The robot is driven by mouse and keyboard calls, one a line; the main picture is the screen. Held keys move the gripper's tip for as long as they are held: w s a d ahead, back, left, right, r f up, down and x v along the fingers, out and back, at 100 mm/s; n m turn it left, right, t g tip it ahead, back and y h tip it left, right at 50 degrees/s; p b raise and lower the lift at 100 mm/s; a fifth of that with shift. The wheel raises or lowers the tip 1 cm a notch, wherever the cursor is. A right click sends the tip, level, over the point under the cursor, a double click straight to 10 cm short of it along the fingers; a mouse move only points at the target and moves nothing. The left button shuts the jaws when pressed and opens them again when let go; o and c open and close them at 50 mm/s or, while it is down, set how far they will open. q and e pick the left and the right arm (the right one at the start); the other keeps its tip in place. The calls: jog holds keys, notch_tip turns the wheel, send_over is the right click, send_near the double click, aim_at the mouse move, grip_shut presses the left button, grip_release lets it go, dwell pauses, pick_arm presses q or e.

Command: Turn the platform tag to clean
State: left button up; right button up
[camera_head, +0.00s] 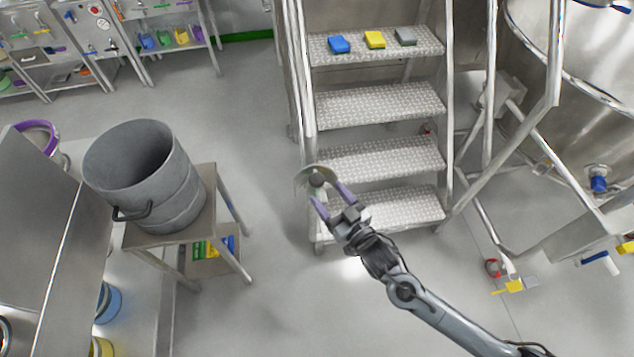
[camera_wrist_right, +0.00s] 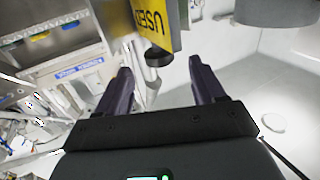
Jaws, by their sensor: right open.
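In the wrist view the knob lies between and just beyond the fingertips (camera_wrist_right: 160,66). I cannot tell whether they touch. My left gripper is out of view.
The metal steps (camera_head: 380,155) rise behind the tag, with blue, yellow and grey blocks on the top tread. A grey bucket (camera_head: 165,205) stands on a small table at left. A large steel vessel (camera_head: 590,90) is at right.

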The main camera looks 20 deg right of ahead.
aim_at(317, 178)
jog(key=b+x, duration=0.1)
jog(key=x, duration=0.4)
jog(key=shift+w+d, duration=0.1)
jog(key=shift+d, duration=0.05)
jog(key=shift+w+a, duration=0.2)
jog(key=shift+w, duration=0.35)
